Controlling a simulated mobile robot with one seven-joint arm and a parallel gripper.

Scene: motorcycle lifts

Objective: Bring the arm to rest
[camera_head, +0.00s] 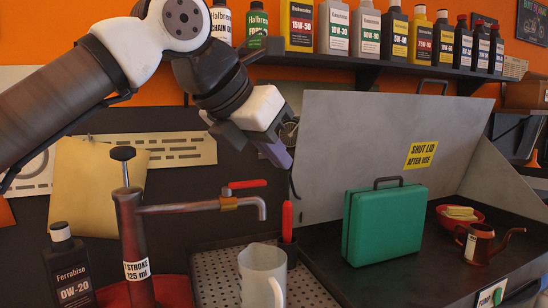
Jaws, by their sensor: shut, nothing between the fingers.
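My arm (60,100) comes in from the left edge and bends over at the top middle of the head view. My gripper (280,158) hangs at its end, pointing down and to the right. Its purple-grey fingers are shut and nothing shows between them. It is in the air above the pump spout and the clear jug, in front of the raised grey lid (370,140), and seems to touch nothing.
Below stand a red hand pump (133,235) with a spout, a clear jug (262,275) on a perforated tray (215,275), and a black oil bottle (70,265). A green case (385,223) and copper oil can (480,243) stand right. Bottles line a shelf (400,68) above.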

